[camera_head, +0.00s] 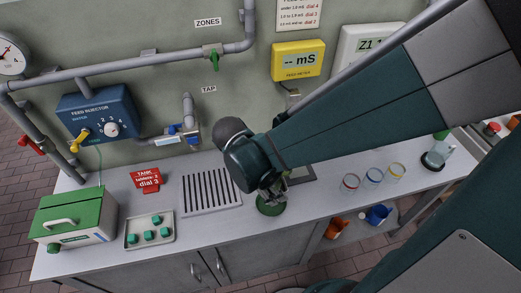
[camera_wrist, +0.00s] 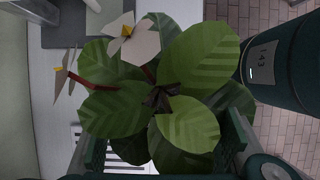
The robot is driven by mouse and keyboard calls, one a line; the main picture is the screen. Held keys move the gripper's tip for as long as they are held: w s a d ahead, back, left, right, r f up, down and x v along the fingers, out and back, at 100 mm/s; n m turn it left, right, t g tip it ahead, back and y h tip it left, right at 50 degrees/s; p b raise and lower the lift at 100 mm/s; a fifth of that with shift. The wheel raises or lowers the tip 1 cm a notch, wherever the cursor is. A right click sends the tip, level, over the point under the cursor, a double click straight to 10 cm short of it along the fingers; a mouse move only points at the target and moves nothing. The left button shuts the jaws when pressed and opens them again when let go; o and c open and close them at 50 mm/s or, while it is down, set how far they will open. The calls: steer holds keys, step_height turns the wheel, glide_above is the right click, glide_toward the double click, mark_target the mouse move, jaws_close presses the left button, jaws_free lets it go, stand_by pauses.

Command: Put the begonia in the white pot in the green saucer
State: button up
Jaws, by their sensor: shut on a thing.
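The begonia (camera_wrist: 165,90) fills the middle of the wrist view, with broad green leaves and pale flowers with yellow centres. Its pot is hidden under the leaves, so I cannot see its colour. My gripper (camera_wrist: 165,150) has a dark green finger on each side of the plant and is shut on it. In the head view my gripper (camera_head: 274,188) is at the counter's front, mostly behind my arm. I cannot tell whether the pot touches the saucer.
A slotted drain grille (camera_head: 210,190) lies left of the saucer. Further left are a tray of green blocks (camera_head: 131,241) and a green-lidded box (camera_head: 75,215). Several coloured-rim glasses (camera_head: 373,176) stand to the right. The counter's front edge is close to the saucer.

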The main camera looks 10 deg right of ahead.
steer(key=shift+f, duration=0.5)
steer(key=shift+f, duration=0.1)
steer(key=shift+f+b, duration=0.45)
steer(key=shift+f, duration=1.55)
steer(key=shift+f+b, duration=0.6)
steer(key=shift+b, duration=0.05)
steer(key=o, duration=1.1)
steer(key=shift+c, duration=0.2)
steer(key=shift+r, duration=0.2)
steer(key=shift+a+r+p, duration=0.1)
steer(key=shift+r+p, duration=0.55)
steer(key=shift+p, duration=0.1)
steer(key=p+v, duration=0.1)
steer(key=v, duration=1)
steer(key=shift+r+p, duration=0.25)
steer(key=shift+p, duration=0.15)
